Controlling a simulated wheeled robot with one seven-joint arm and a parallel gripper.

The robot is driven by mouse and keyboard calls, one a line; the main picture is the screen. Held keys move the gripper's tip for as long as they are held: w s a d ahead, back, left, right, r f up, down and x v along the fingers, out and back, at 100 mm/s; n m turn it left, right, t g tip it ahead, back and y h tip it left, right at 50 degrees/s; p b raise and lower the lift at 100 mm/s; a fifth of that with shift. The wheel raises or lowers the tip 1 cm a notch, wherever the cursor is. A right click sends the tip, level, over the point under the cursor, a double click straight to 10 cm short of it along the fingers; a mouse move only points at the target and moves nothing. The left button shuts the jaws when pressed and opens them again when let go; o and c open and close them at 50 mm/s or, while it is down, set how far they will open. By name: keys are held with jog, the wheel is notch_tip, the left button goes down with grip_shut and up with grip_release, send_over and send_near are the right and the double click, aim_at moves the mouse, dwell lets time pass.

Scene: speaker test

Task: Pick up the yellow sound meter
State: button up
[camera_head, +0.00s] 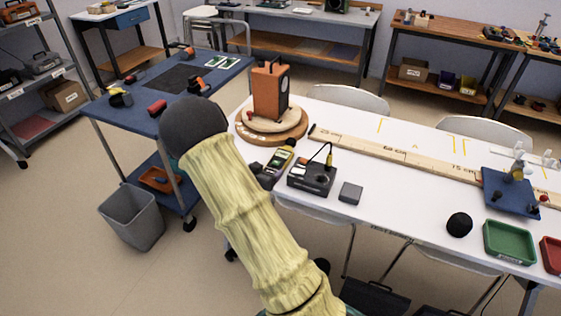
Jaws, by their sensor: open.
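The yellow sound meter (283,155) lies on the white table, left of the black box with a cable and in front of the round wooden turntable. It has a dark body with yellow edges and a small pale screen. My gripper (264,174) shows as dark finger parts at the meter's near end, just right of my sleeved arm. It is open, and the meter is not held. Most of the gripper is hidden behind my arm. Whether a finger touches the meter, I cannot tell.
An orange speaker (269,90) stands on the turntable (290,136). The black box (312,179) and a small grey block (350,193) are to the right. A long wooden ruler (400,155) crosses the white table (400,208). A blue cart (140,118) is at left.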

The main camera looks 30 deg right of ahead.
aim_at(276, 162)
jog(key=x, duration=0.3)
jog(key=shift+w+d+f, duration=0.1)
jog(key=shift+w+d, duration=0.1)
jog(key=shift+d, duration=0.05)
jog(key=shift+a, duration=0.2)
jog(key=x, duration=0.4)
jog(key=shift+d+f, duration=0.15)
jog(key=shift+f, duration=0.1)
jog(key=shift+w+d+f, duration=0.15)
jog(key=shift+w+d, duration=0.1)
jog(key=shift+w, duration=0.1)
jog(key=shift+c, duration=0.2)
jog(key=c, duration=0.9)
jog(key=shift+o, duration=0.2)
notch_tip(276, 162, up, 10)
jog(key=p, duration=0.1)
